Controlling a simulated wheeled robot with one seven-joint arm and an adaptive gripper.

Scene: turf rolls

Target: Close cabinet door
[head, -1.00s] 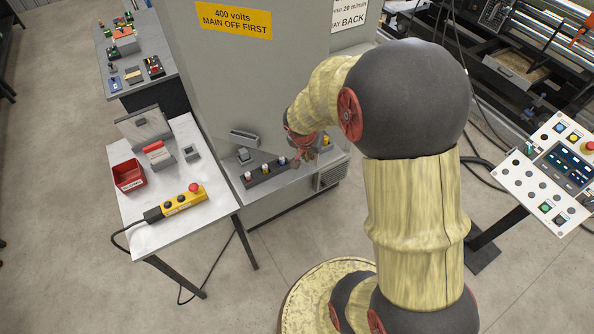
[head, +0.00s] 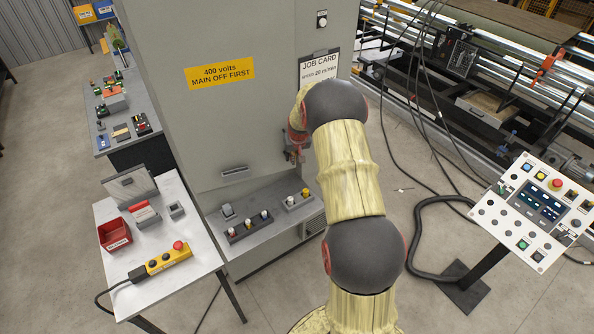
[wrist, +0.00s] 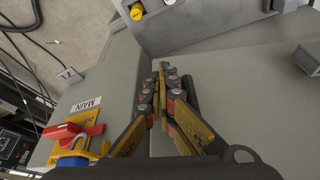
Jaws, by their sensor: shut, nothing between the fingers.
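The grey cabinet door (head: 205,125) carries a yellow "400 volts MAIN OFF FIRST" sign (head: 219,73) and a handle (head: 234,172) near its bottom edge. In the wrist view the door (wrist: 250,110) fills the right side, with its handle (wrist: 308,57) at the far right. My gripper (head: 293,154) is at the lower right of the door, partly hidden by my arm. Its fingers are together and empty in the wrist view (wrist: 161,68), over the corner between door front and cabinet side. Contact and any small door gap cannot be told.
A ledge below the door holds fuse blocks (head: 249,227). A red and yellow main switch (wrist: 75,135) with a blue padlock is on the cabinet side. A white table (head: 185,240) stands left, a control console (head: 530,210) right. Cables (head: 425,235) lie on the floor.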

